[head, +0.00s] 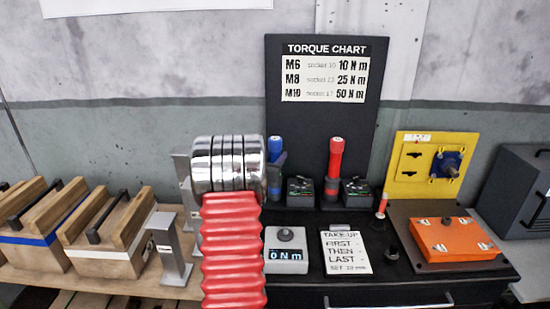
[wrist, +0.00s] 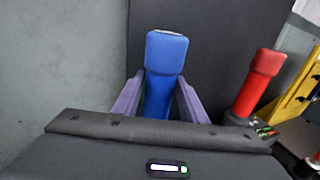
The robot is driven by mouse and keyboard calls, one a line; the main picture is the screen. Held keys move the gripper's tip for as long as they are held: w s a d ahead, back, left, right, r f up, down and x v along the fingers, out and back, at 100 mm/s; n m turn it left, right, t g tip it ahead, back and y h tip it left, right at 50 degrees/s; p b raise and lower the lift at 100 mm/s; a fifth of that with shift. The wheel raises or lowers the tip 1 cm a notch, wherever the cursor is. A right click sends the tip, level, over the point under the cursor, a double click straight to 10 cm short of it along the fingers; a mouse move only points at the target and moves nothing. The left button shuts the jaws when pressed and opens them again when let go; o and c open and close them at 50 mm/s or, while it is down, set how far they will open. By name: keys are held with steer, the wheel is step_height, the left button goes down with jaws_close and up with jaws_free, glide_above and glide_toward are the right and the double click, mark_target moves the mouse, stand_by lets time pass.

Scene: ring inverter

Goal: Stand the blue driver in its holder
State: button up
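The blue driver (head: 275,148) stands roughly upright at the back of the black bench, partly behind my arm in the head view. The wrist view shows its blue handle (wrist: 165,55) between the two purple fingers of my gripper (wrist: 161,82). The fingers appear closed against both sides of it, just below its wider top. The driver's lower end is hidden in both views. A dark holder with a green-lit block (head: 300,189) is just right of the blue driver. I cannot tell whether the driver is seated in it.
A red driver (head: 335,160) stands to the right beside a similar block (head: 356,191). A torque chart board (head: 325,115) rises behind. A display box (head: 287,250), a note card (head: 346,252), a yellow panel (head: 420,165) and an orange box (head: 453,239) lie around. Wooden crates (head: 110,230) stand left.

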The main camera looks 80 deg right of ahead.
steer(key=o, duration=0.4)
steer(key=shift+f, duration=0.1)
steer(key=shift+c, duration=0.2)
steer(key=shift+f, duration=0.15)
steer(key=w+a, duration=0.2)
steer(key=a, duration=1.1)
steer(key=shift+a+r, duration=0.35)
steer(key=shift+a, duration=0.05)
